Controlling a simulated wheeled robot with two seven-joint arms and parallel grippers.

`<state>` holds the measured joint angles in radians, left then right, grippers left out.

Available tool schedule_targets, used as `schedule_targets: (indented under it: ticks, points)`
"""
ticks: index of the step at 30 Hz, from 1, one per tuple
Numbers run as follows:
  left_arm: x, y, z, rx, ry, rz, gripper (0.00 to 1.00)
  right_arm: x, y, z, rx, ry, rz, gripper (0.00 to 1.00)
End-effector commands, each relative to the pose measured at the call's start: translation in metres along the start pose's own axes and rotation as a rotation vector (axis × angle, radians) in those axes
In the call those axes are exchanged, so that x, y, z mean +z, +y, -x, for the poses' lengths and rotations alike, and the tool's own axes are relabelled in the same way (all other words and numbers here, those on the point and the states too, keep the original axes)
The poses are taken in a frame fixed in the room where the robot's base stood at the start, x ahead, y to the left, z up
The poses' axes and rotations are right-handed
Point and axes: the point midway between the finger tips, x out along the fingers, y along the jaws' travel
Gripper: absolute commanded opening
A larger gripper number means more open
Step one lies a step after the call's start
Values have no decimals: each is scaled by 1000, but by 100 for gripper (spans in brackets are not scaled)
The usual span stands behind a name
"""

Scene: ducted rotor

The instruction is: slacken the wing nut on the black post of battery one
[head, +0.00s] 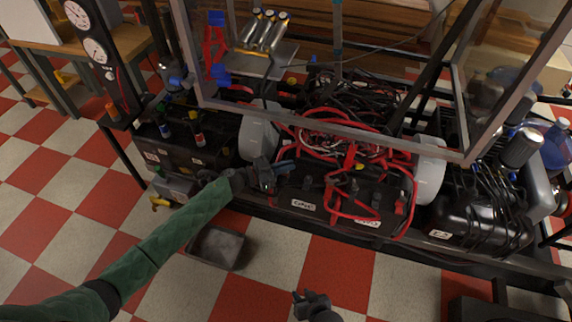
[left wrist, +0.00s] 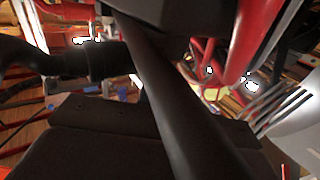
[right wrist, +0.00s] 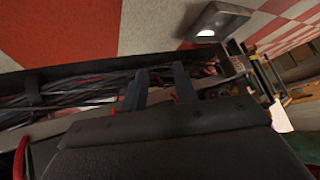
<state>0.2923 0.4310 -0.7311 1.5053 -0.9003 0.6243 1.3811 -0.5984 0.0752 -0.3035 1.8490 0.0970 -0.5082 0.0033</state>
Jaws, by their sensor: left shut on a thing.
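My left gripper (head: 284,168) reaches in on a green-sleeved arm to the left end of the labelled black battery (head: 322,192) at the middle of the frame. Its fingers are shut at the battery's left post, apparently on the wing nut, which they hide. The left wrist view is filled by dark close-up parts, so the grip is not clear there. A red-capped post (head: 399,207) stands at the battery's right end with red cables. My right gripper (head: 304,296) is low in the head view, away from the battery. Its two fingers are apart and empty in the right wrist view (right wrist: 160,85).
Tangled red and black cables (head: 335,125) lie behind the battery. A clear-panelled metal frame (head: 320,128) hangs over the bench. Another black battery (head: 190,150) stands at left. A grey tray (head: 216,248) sits on the checkered floor. The space around my right gripper is free.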

Motion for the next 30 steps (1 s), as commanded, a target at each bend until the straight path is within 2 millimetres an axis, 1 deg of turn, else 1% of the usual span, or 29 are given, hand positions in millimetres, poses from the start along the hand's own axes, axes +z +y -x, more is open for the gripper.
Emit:
schedule_targets:
  ticks: [1, 4, 13, 15, 17, 26, 30]
  points:
    - [-3, -2, -1, -5, 2, -2, 0, 7, 0, 1, 0, -21, -3, 29]
    - [-3, -2, -1, -8, 2, -2, 0, 16, 1, 1, 0, -45, -7, 29]
    - [-2, -2, 0, -9, 2, -2, 0, 17, 1, 0, 0, -50, -7, 29]
    - [-2, -2, 0, -9, 1, -2, 17, 17, 1, 0, 0, -50, -7, 29]
    - [-2, -1, 0, -8, 1, -2, 29, 17, 0, 0, 0, -50, -7, 29]
    - [0, 0, 1, -7, -1, 0, 29, 17, -1, 0, -1, -49, -8, 29]
    - [1, -1, 13, -8, -3, 0, 29, 16, -1, 1, -1, -49, -8, 29]
